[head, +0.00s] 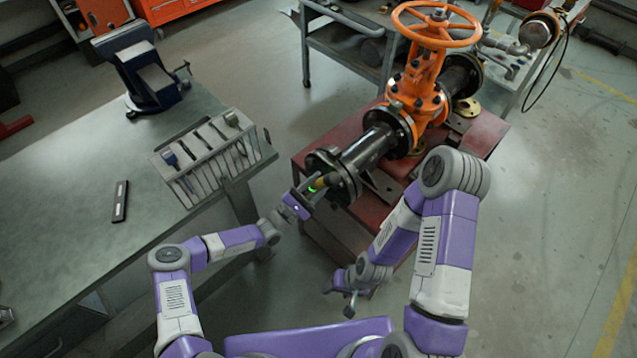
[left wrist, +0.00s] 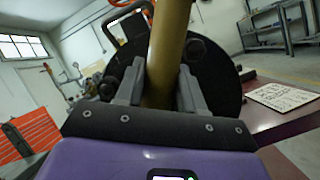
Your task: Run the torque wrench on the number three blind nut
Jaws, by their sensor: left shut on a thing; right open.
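My left gripper (head: 305,193) is shut on the torque wrench (head: 319,183), close in front of the blind flange (head: 341,178) at the near end of the dark pipe. In the left wrist view the wrench is a thick yellow-brown shaft (left wrist: 168,50) between the two grey fingers (left wrist: 160,95). Behind it is the round black blind flange (left wrist: 222,85) with a dark nut (left wrist: 196,50). The wrench's working end is hidden, so I cannot tell whether it sits on a nut or which nut is number three. My right gripper (head: 341,294) is open and empty, low over the floor.
The orange gate valve (head: 421,90) with its handwheel (head: 437,22) stands on the red stand (head: 330,225). A white card (left wrist: 283,96) lies on the red surface. The left workbench (head: 70,220) holds a vise (head: 148,75) and a tool rack (head: 205,160). Floor at right is clear.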

